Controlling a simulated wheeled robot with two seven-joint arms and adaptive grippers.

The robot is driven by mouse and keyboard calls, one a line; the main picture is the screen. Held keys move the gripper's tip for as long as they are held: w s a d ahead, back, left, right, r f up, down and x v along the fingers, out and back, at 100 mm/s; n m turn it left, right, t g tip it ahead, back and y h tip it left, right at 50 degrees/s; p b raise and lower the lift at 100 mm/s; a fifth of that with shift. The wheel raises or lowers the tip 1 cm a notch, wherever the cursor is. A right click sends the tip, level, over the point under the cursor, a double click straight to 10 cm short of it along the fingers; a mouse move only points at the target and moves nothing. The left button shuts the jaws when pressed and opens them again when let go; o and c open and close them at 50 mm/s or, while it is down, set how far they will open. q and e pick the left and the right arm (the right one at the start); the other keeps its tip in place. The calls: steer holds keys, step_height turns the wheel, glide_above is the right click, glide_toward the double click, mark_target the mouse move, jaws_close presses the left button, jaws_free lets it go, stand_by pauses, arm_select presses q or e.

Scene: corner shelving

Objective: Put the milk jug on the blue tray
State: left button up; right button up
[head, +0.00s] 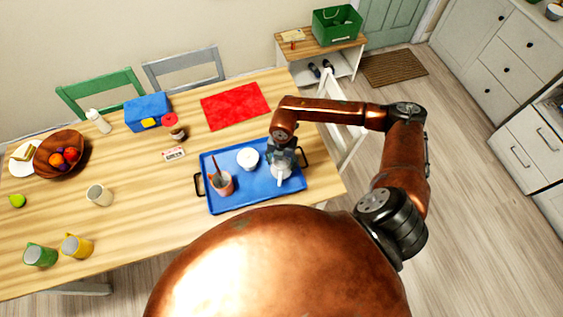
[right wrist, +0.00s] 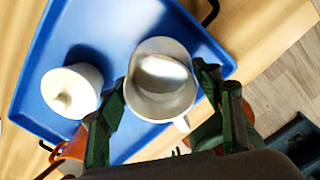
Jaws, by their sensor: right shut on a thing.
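The white milk jug (head: 281,174) is at the right part of the blue tray (head: 240,201) on the wooden table. My right gripper (head: 283,163) reaches down over it and is shut on it. In the right wrist view, the jug (right wrist: 160,82) is between the green fingers (right wrist: 161,88), its mouth facing the camera and its handle at the lower right. The jug is within the tray's outline; I cannot tell whether its base touches the tray. My left gripper is not in view.
A white lidded sugar bowl (head: 248,158) and an orange-pink pot with a utensil (head: 222,184) stand on the tray, left of the jug. A red mat (head: 235,105), blue box (head: 148,112), jar (head: 178,132), mugs and a fruit bowl (head: 47,166) are elsewhere on the table.

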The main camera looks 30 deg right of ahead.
steer(key=o, duration=2.1)
steer(key=shift+f, duration=0.1)
steer(key=shift+r, duration=0.2)
step_height(320, 180, up, 12)
steer(key=shift+b, duration=0.35)
steer(key=shift+s+f, duration=0.1)
